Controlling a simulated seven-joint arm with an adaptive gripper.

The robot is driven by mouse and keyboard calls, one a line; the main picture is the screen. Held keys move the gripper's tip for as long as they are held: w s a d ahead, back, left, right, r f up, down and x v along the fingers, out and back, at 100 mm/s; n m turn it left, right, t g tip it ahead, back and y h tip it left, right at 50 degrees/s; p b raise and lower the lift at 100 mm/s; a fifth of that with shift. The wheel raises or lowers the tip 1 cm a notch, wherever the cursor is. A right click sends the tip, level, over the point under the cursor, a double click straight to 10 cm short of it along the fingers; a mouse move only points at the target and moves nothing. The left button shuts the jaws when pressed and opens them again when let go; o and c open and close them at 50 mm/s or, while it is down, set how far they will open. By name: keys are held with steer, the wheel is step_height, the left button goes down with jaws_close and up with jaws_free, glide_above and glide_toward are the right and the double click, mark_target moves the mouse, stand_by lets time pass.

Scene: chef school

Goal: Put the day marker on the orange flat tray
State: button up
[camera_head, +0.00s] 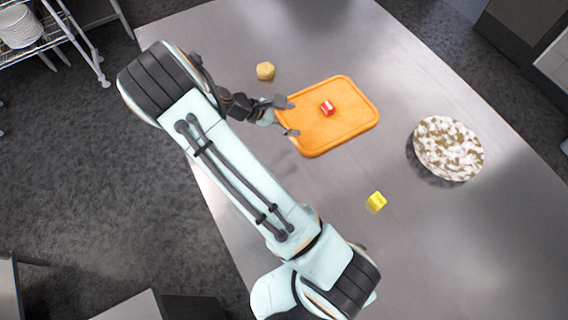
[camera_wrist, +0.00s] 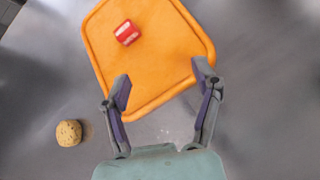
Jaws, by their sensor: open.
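The orange flat tray (camera_head: 345,128) lies on the metal table, and it also shows in the wrist view (camera_wrist: 165,75). A small red block with a white mark (camera_head: 327,108) rests on the tray; it also shows in the wrist view (camera_wrist: 127,33). A small yellow block (camera_head: 376,201) sits on the bare table in front of the tray; it is not in the wrist view. Which of the two blocks is the day marker I cannot tell for sure. My gripper (camera_head: 290,117) is open and empty over the tray's left edge; its fingers show in the wrist view (camera_wrist: 164,95).
A round tan item (camera_head: 265,71) lies on the table behind my gripper, also in the wrist view (camera_wrist: 69,132). The table (camera_head: 480,240) is clear at the front right.

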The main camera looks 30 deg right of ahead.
steer(key=s+a+r+m+y, duration=0.5)
steer(key=s+a+r+m, duration=0.1)
steer(key=s, duration=0.4)
steer(key=s+a+r+m+t+y, duration=0.1)
steer(key=s+a+r+m+y, duration=0.4)
steer(key=s+a+r, duration=0.4)
steer(key=shift+s+r+m+y, duration=0.3)
steer(key=shift+s+r+m, duration=0.25)
steer(key=shift+s, duration=0.7)
